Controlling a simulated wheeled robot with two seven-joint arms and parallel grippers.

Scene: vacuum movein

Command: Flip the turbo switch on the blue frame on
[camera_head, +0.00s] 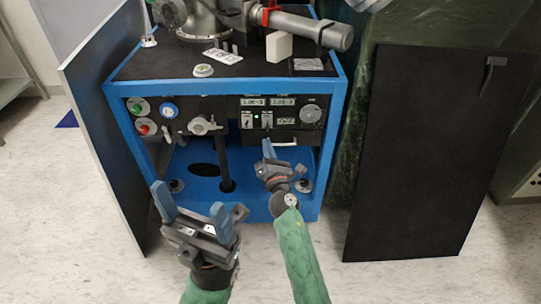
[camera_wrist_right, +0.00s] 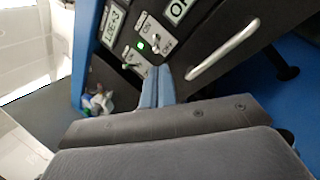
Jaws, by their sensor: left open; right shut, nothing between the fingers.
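The blue frame (camera_head: 337,130) holds a black control panel with two small toggle switches, the left switch (camera_head: 247,120) and the right switch (camera_head: 267,119). They also show in the right wrist view, one switch (camera_wrist_right: 128,64) lower left and the other switch (camera_wrist_right: 157,44) upper right. A small lit green lamp (camera_wrist_right: 140,45) is between them. I cannot read which is the turbo switch. My right gripper (camera_head: 267,147) is shut and empty, its fingertips (camera_wrist_right: 158,70) close to the switches; I cannot tell if they touch. My left gripper (camera_head: 193,203) is open and empty, lower left before the frame.
A silver handle (camera_wrist_right: 222,53) is beside the switches. A round knob (camera_head: 310,113) is at the panel's right. Round buttons and a valve (camera_head: 203,125) are at the left. A dark board (camera_head: 425,150) stands at the right, and an open side panel (camera_head: 105,140) at the left.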

